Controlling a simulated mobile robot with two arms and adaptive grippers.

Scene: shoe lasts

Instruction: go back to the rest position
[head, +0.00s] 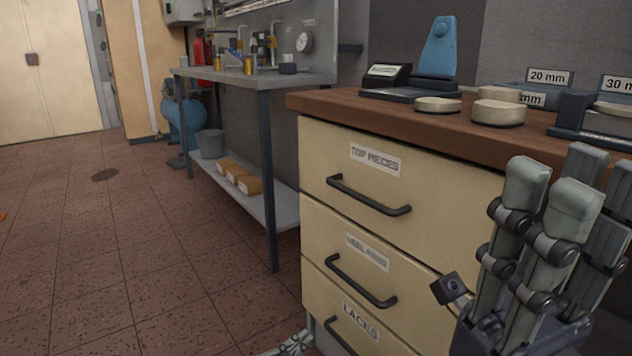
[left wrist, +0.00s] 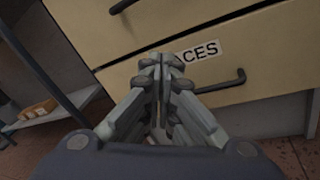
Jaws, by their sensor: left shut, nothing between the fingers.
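My left gripper (head: 298,342) shows small at the bottom edge of the head view, low beside the cabinet; most of its arm is out of view. In the left wrist view its fingers (left wrist: 161,65) are shut with nothing between them. They point at the bottom drawer, covering part of its LACES label (left wrist: 207,51). My right gripper (head: 570,195) looms large at the lower right of the head view, fingers upward, in front of the cabinet. Its fingers overlap, so I cannot tell whether it is open or shut.
The cream drawer cabinet (head: 325,155) has protruding black handles (head: 368,200) and a wooden top (head: 390,117) bearing a blue last and pale discs. A grey bench (head: 320,79) stands to its left, with cartons (head: 238,178) on its lower shelf.

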